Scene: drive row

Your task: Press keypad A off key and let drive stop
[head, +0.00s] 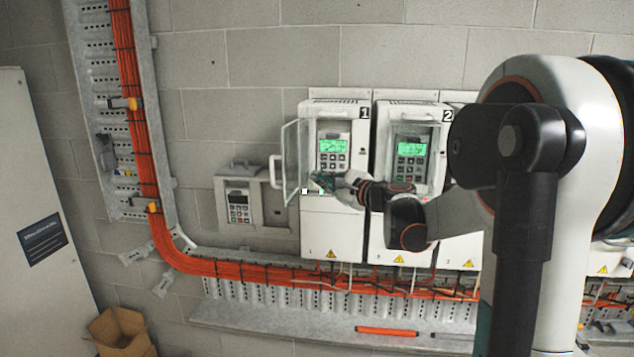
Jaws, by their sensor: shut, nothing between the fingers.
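Drive 1 (335,230) is a white cabinet on the wall with a lit green display (333,147) and a keypad of small keys below it. Its clear door (291,160) stands swung open to the left. My gripper (320,184) is shut and empty in front of the lower part of drive 1, just below its keys. I cannot tell whether it touches the panel. No letter A is readable on any keypad, and the off key cannot be made out. Drive 2 (398,225), to the right, also has a lit green display (412,149).
A grey wall unit with a small keypad (238,207) hangs left of drive 1. Orange cables (225,268) run down the tray and below the drives. A ledge (270,329) holds an orange rod (387,331). A cardboard box (121,334) stands lower left. My arm hides the right side.

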